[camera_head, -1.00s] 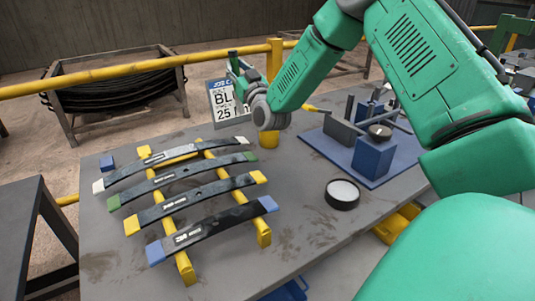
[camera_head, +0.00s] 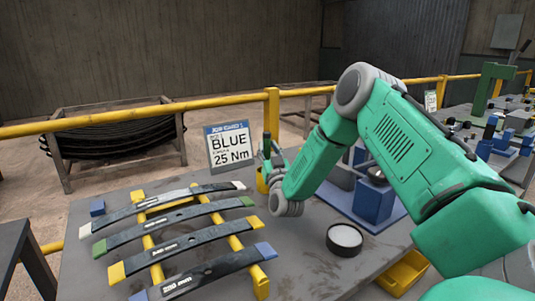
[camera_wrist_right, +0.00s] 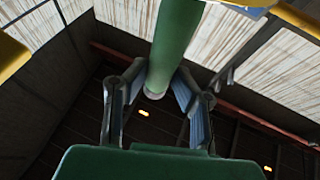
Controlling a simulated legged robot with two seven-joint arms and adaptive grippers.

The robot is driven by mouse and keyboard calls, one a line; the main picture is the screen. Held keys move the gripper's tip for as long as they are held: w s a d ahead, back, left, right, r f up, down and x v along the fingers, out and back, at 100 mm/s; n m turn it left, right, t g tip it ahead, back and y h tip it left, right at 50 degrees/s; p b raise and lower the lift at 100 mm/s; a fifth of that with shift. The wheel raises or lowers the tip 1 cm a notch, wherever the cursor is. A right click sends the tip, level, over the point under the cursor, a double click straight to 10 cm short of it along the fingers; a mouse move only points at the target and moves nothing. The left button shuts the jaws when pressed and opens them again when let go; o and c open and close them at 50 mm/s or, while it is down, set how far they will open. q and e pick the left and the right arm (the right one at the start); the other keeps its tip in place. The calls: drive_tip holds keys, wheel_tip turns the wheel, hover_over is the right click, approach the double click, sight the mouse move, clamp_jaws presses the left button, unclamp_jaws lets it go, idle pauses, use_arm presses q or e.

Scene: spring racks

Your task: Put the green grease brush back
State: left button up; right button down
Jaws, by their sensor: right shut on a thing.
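The green grease brush (camera_head: 267,146) stands roughly upright in my right gripper (camera_head: 270,164), beside the sign. In the right wrist view its green handle (camera_wrist_right: 174,45) runs between the two fingers of the right gripper (camera_wrist_right: 158,100), which is shut on it. A yellow cup (camera_head: 262,181) shows just left of and below the gripper, partly hidden by it. The brush's lower end is hidden, so I cannot tell whether it is inside the cup. My left gripper is not in view.
Several dark leaf springs (camera_head: 178,234) with coloured ends lie on a yellow rack at left. A sign (camera_head: 229,147) reads "BLUE 25 Nm". A black tin (camera_head: 344,240) with pale contents sits front right. A blue fixture (camera_head: 374,202) stands behind my right arm. Bare table lies around the tin.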

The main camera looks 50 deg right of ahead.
drive_tip(key=shift+f, duration=0.5)
drive_tip(key=shift+a+r, duration=0.1)
drive_tip(key=c, duration=1.3)
unclamp_jaws()
